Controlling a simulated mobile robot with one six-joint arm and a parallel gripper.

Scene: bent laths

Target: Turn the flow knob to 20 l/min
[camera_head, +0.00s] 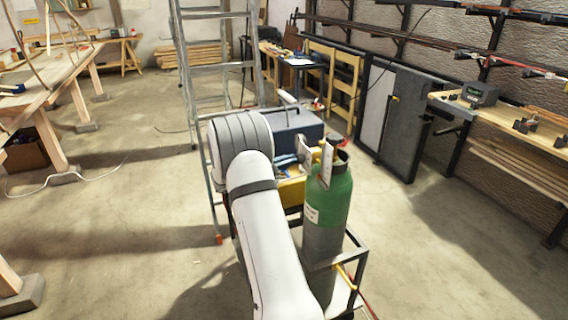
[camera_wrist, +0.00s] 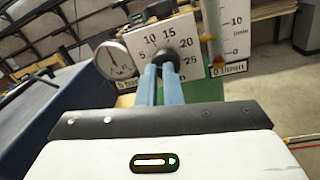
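A flow tube (camera_wrist: 208,38) with a 0 to 10 l/min scale stands to the right. A round gauge (camera_wrist: 117,61) is at left. In the head view, the green gas cylinder (camera_head: 330,200) stands upright beside my arm, which hides my gripper.
The cylinder stands in a dark metal frame (camera_head: 345,263). A grey-blue case (camera_head: 297,131) is behind my arm, and a stepladder (camera_head: 186,75) stands to the left. A workbench (camera_head: 550,130) lines the right wall. The floor at left is mostly clear.

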